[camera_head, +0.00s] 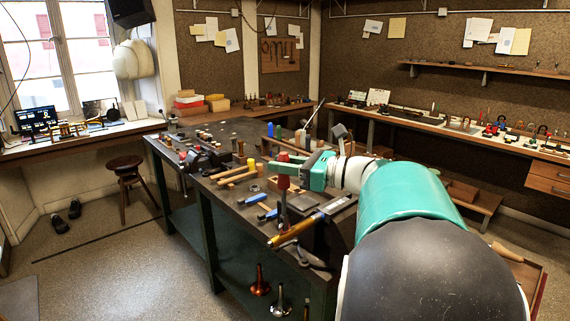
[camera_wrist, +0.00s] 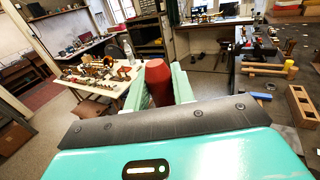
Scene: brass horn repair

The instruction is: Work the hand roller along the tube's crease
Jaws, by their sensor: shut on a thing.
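My gripper (camera_head: 290,167) is shut on the red handle of the hand roller (camera_head: 283,183). The handle stands roughly upright, with a dark shaft below it. In the wrist view the red handle (camera_wrist: 158,82) sits between the two pale green fingers (camera_wrist: 160,85). A brass tube (camera_head: 292,232) lies slanted at the near edge of the workbench, below my gripper. The roller's lower end appears close to the tube in the head view; I cannot tell whether they touch. The roller's working end is hidden in the wrist view, and the crease is too small to make out.
The dark workbench (camera_head: 222,205) carries blue-handled tools (camera_head: 252,199), wooden-handled tools (camera_head: 238,177) and a vise (camera_head: 205,159) to the left. Brass mouthpiece-like pieces (camera_head: 260,280) stand below the near edge. A stool (camera_head: 125,170) stands on open floor at left.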

